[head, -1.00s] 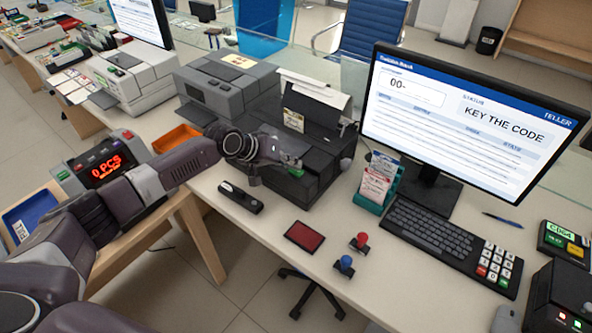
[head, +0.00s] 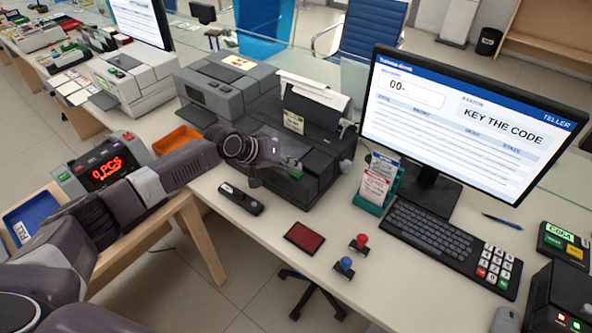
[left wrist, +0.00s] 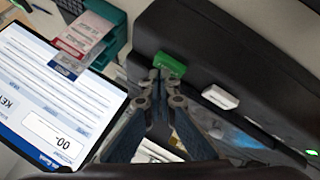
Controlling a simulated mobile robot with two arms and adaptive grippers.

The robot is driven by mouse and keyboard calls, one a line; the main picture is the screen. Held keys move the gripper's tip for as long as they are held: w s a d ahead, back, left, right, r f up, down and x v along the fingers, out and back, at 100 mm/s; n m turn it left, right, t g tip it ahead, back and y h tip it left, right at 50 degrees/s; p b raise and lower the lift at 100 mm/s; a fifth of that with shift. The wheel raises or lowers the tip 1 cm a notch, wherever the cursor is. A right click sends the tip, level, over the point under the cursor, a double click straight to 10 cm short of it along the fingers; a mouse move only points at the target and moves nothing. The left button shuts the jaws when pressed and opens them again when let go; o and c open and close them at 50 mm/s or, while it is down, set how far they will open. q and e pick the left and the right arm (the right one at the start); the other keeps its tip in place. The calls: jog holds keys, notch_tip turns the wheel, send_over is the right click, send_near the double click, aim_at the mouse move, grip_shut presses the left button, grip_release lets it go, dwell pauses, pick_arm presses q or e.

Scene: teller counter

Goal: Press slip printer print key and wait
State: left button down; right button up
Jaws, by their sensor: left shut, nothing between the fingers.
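The slip printer (head: 300,128) is a black box on the counter with a white sheet (head: 312,90) standing up at its top. Its green key (head: 296,174) is on the front, partly hidden by my left gripper (head: 297,164). The left wrist view shows the green key (left wrist: 170,65) beside a white key (left wrist: 220,97) on the dark front. My left gripper (left wrist: 160,76) is shut and empty, its fingertips right at the green key's edge. I cannot tell whether they touch or press it. A small green light (left wrist: 312,152) glows on the printer. My right gripper is out of view.
A grey machine (head: 220,90) stands left of the printer. A teal card holder (head: 378,185) and a monitor (head: 470,125) reading "KEY THE CODE" are to the right.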

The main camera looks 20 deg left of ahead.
aim_at(294, 173)
pick_arm(q)
jog(key=shift+r+p, duration=0.35)
jog(key=shift+r, duration=0.25)
notch_tip(294, 173, up, 5)
jog(key=p, duration=0.4)
jog(key=shift+r+p, duration=0.1)
jog(key=shift+p, duration=0.3)
